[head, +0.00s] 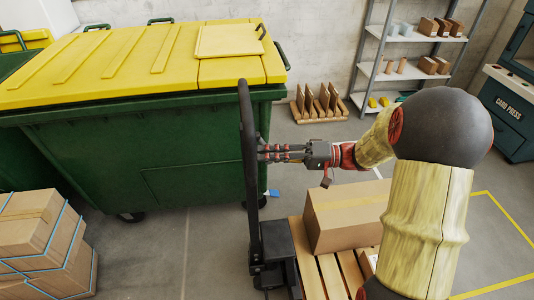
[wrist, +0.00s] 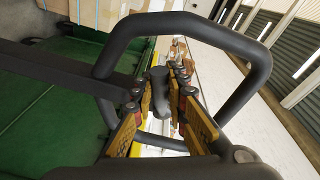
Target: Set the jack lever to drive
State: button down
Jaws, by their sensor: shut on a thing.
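The pallet jack's dark handle (head: 247,130) stands upright in front of the green bin in the head view. Its loop also shows in the wrist view (wrist: 190,25), framing my fingers. The jack lever (wrist: 160,88) is a short dark piece inside the loop, between my finger pads. My gripper (head: 266,153) reaches to the handle from the right, and in the wrist view its yellow-padded fingers (wrist: 160,108) are closed around the lever. In the head view the lever is hidden by the handle and fingers, so its setting cannot be read.
A large green bin (head: 200,165) with a yellow lid stands behind the handle. A cardboard box (head: 345,215) sits on a wooden pallet (head: 325,275) at the jack. Strapped boxes (head: 35,235) stand at left. Shelves (head: 405,75) and a card press (head: 505,115) stand at back right.

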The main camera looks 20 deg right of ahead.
notch_tip(320, 180, up, 2)
jog(key=m+p, duration=0.2)
jog(key=p, duration=0.2)
jog(key=shift+s+m, duration=0.15)
jog(key=shift+m, duration=0.25)
jog(key=shift+m+g+p, duration=0.3)
jog(key=shift+m+p, duration=0.2)
jog(key=shift+p, duration=0.3)
jog(key=c, duration=1.9)
grip_release()
jog(key=shift+o, duration=0.8)
jog(key=shift+d, duration=0.1)
jog(key=v, duration=1.1)
jog(key=shift+s+d+r, duration=0.2)
jog(key=shift+s+d, duration=0.05)
jog(key=shift+d, duration=0.05)
